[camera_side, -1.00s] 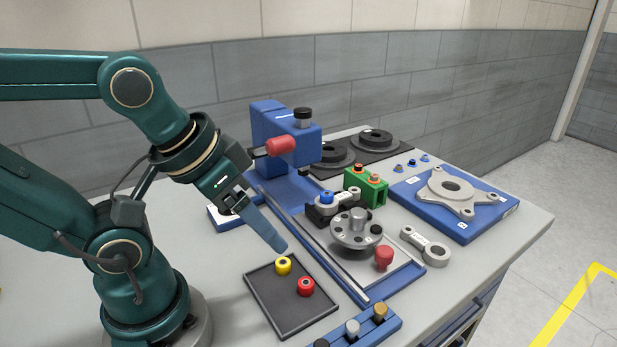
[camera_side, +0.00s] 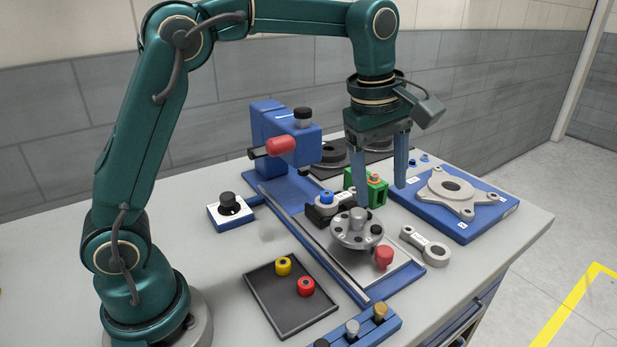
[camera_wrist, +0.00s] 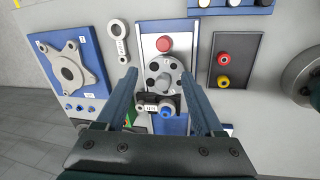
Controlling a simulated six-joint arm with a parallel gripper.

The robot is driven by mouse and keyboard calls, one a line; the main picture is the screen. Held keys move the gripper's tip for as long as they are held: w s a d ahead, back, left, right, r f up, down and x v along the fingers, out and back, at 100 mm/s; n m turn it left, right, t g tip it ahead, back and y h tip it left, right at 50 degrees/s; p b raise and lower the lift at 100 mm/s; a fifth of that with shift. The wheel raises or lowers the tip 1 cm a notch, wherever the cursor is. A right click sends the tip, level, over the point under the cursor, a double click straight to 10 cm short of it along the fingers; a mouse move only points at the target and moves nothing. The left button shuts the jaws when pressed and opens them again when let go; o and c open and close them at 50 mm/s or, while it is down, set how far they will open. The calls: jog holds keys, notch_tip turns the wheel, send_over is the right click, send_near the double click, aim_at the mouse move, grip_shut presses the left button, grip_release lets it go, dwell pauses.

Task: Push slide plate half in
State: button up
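The slide plate (camera_side: 402,275) is a light grey plate on the blue slide base (camera_side: 284,189), with a red knob (camera_side: 384,257) near its front end. A round grey flanged part (camera_side: 357,232) with a central boss stands on it. In the wrist view the plate (camera_wrist: 149,44), the red knob (camera_wrist: 164,44) and the flanged part (camera_wrist: 150,72) lie beyond the fingers. My gripper (camera_side: 383,196) is wide open and empty, pointing down above the slide, behind the red knob. I cannot tell its exact height over the flanged part.
A blue clamp block (camera_side: 283,135) with a red handle stands at the slide's back end. A green block (camera_side: 377,190) and a blue board with a grey bracket (camera_side: 438,209) are to the right. A dark tray (camera_side: 270,300) with yellow and red pieces lies at the front left.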

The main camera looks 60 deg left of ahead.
jog(key=g, duration=0.2)
send_over(384, 250)
notch_tip(384, 250, down, 7)
jog(key=shift+f, duration=2.85)
grip_shut()
jog(key=shift+r, duration=0.1)
